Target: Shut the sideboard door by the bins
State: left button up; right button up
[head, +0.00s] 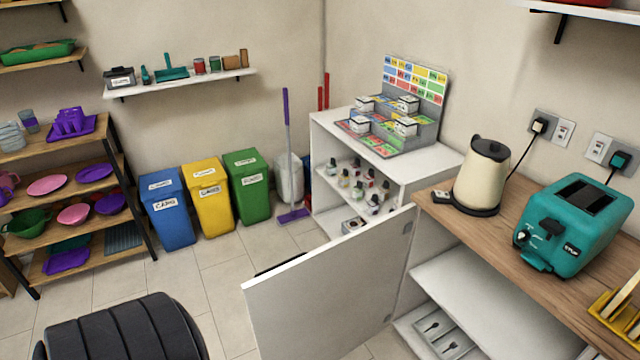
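The white sideboard door (325,290) stands wide open, sticking out to the left from the cabinet front into the room. Its inner face is toward me, with hinge cups along its right edge. A bit of a dark handle (280,265) shows past its top edge, on the far face. The sideboard (445,210) has a wooden top, and its open inside shows a white shelf (490,300). Blue, yellow and green bins (208,198) stand by the back wall beyond the door. Neither of my grippers is in view.
A black ribbed padded object (125,328) is at the bottom left. A purple-handled mop (288,160) stands right of the bins. A kettle (482,178) and teal toaster (572,225) are on the sideboard top. Tiled floor (215,275) is clear left of the door.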

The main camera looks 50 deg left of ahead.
aim_at(323, 303)
jog(key=k+j+z, duration=0.1)
jog(key=j, duration=0.3)
jog(key=k+j+z, duration=0.1)
jog(key=j, duration=0.35)
jog(key=k+j+z, duration=0.1)
jog(key=k+j, duration=0.15)
jog(key=j, duration=0.15)
jog(key=k+j+z, duration=0.1)
jog(key=j, duration=0.3)
jog(key=k+j+z, duration=0.1)
jog(key=k+j, duration=0.15)
jog(key=k+j+z, duration=0.1)
jog(key=j, duration=0.35)
jog(key=i+j+z, duration=0.1)
jog(key=j, duration=0.45)
jog(key=i+j+z, duration=0.15)
jog(key=j, duration=0.4)
jog(key=j+z, duration=0.1)
jog(key=j, duration=0.45)
